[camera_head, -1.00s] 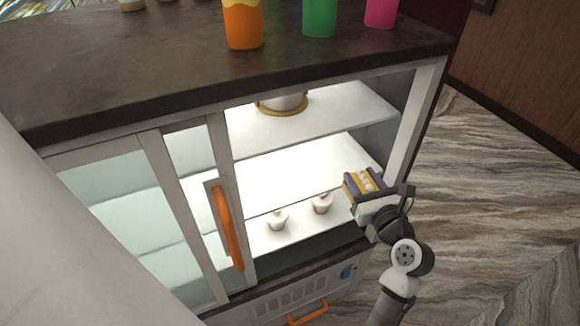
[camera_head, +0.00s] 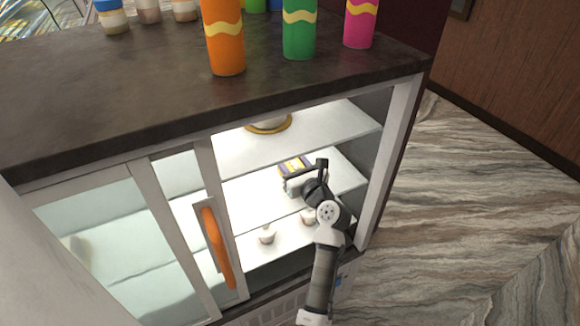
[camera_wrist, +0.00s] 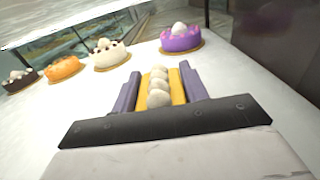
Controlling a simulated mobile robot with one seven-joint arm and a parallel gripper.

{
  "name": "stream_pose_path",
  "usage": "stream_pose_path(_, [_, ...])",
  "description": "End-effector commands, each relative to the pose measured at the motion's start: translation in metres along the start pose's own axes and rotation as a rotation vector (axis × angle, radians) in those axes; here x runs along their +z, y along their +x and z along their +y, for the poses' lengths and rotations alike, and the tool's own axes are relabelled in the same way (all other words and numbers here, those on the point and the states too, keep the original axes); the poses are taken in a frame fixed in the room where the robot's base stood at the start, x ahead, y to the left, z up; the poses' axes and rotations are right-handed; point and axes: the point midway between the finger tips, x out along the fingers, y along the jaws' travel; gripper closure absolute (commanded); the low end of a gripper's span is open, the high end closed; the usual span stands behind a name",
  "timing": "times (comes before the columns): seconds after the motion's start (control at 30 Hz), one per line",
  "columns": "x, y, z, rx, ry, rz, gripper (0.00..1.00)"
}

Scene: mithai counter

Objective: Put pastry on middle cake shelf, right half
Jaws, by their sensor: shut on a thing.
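The pastry (camera_head: 294,163), yellow with a row of white balls on top, is held between the purple-grey fingers of my gripper (camera_head: 296,172). It also shows in the wrist view (camera_wrist: 158,88), upright between the fingers. My gripper is shut on it inside the open right part of the glass case. It is over the middle shelf (camera_head: 250,194), whose visible front part is white and bare. Whether the pastry touches the shelf cannot be told; the gripper hides its underside.
Beyond the pastry, the wrist view shows a purple cake (camera_wrist: 181,38), a white cake (camera_wrist: 110,55), an orange cake (camera_wrist: 63,68) and a dark cake (camera_wrist: 20,80). The upper shelf (camera_head: 340,125) is above. The sliding door (camera_head: 218,240) is at left, the case's side post (camera_head: 385,165) at right.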

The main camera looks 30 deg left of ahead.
Motion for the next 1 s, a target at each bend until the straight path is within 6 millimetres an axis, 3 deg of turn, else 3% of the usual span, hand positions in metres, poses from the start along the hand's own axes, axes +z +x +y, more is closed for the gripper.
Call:
stream_pose_path(0.17, [-0.003, 0.012, 0.0, -0.001, 0.0, 0.0, 0.84])
stream_pose_path(0.4, [-0.033, 0.011, 0.001, 0.0, 0.001, 0.002, 0.84])
stream_pose_path(0.83, [-0.04, 0.011, 0.0, -0.002, -0.001, 0.0, 0.84])
stream_pose_path(0.87, [-0.039, 0.011, 0.0, -0.001, -0.001, 0.0, 0.52])
stream_pose_path(1.0, [-0.039, 0.011, 0.0, -0.001, -0.001, 0.0, 0.34])
